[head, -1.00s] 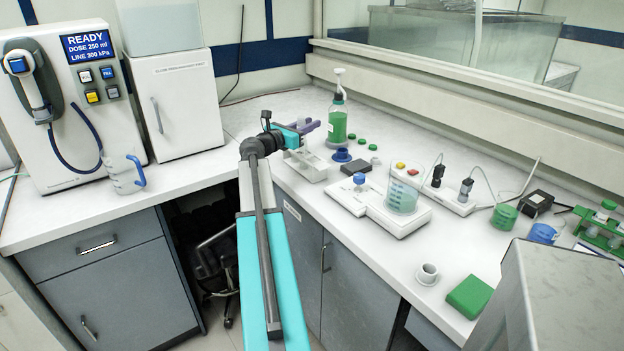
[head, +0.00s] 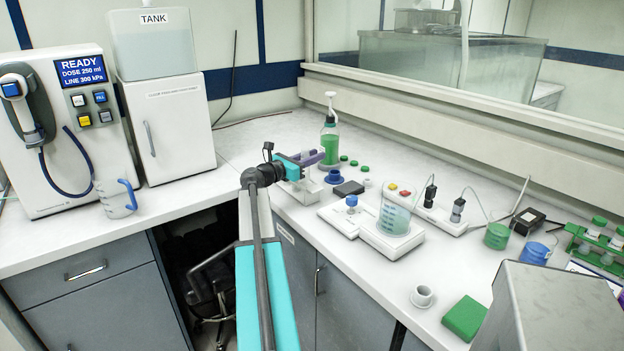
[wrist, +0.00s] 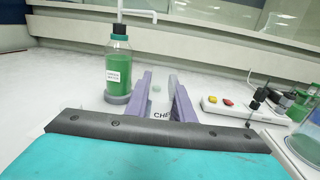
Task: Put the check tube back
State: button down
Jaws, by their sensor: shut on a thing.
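My gripper (head: 318,157) is over the far end of the right-hand counter, beside the green soap-type pump bottle. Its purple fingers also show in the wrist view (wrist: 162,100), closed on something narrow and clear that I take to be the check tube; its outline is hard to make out. Letters reading "CHE" show between the fingers. A small white rack (head: 303,188) stands on the counter just below the gripper. I cannot tell whether the held tube touches the rack.
The green pump bottle (head: 329,143) stands close behind the gripper. A blue ring-like stand (head: 333,177), a dark block (head: 348,188) and small green caps lie nearby. A white scale (head: 391,241) with a beaker (head: 395,214) is nearer.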

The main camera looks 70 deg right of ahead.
jog(key=shift+f, duration=1.5)
jog(key=shift+f, duration=0.1)
jog(key=shift+f, duration=1.8)
jog(key=shift+f, duration=0.1)
jog(key=c, duration=1.5)
grip_release()
jog(key=shift+c, duration=0.2)
jog(key=b+v, duration=0.1)
jog(key=v, duration=1)
jog(key=shift+w+a, duration=0.2)
jog(key=shift+a, duration=0.25)
